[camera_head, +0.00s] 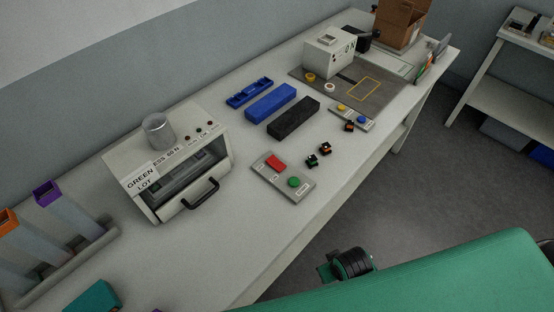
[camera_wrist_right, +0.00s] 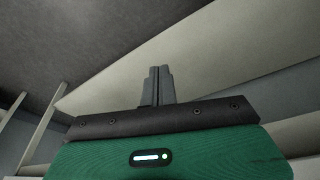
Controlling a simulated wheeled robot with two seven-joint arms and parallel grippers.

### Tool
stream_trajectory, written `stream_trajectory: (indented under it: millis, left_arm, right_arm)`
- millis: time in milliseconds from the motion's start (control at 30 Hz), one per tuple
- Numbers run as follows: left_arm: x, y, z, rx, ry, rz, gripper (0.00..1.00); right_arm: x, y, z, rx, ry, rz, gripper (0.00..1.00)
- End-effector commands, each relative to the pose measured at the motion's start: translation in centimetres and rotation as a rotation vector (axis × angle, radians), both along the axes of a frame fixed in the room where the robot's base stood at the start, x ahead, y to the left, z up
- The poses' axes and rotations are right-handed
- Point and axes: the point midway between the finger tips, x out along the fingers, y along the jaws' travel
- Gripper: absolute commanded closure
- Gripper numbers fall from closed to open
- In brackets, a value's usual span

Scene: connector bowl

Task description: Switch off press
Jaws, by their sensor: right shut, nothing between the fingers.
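The press (camera_head: 175,165) is a pale box with a dark window front, a black handle, a metal cylinder on top and a "GREEN LOT" label. It stands on the left half of the bench. My right gripper (camera_wrist_right: 157,86) is shut and empty. In the head view my right arm is off the bench's front edge, apart from the panel. My left gripper is not in view.
Blue trays (camera_head: 270,102) and a black block (camera_head: 293,117) lie mid-bench, with small dark connectors (camera_head: 325,148) before them. A second panel (camera_head: 352,118), white machine (camera_head: 329,52) and cardboard box (camera_head: 400,22) are farther back. Coloured-top bins (camera_head: 48,193) stand at left.

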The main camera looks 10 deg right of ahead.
Motion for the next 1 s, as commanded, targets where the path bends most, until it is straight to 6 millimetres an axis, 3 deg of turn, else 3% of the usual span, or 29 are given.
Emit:
stream_trajectory:
  millis: [267, 333, 400, 700, 1000]
  left_arm:
    - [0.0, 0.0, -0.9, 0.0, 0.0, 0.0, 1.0]
    - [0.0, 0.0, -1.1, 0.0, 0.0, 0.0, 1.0]
    - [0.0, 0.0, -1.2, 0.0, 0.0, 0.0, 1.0]
    - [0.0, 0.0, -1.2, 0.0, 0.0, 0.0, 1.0]
    - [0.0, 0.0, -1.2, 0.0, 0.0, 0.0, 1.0]
  right_arm:
    - [1.4, 0.3, 10.3, 0.021, -0.089, 0.023, 1.0]
    - [3.1, 0.9, 13.6, 0.041, -0.157, 0.063, 1.0]
    - [5.0, 1.7, 15.5, 0.067, -0.214, 0.105, 1.0]
    - [12.5, 4.5, 19.9, 0.157, -0.401, 0.258, 1.0]
    - [19.3, 5.3, 23.5, 0.223, -0.53, 0.365, 1.0]
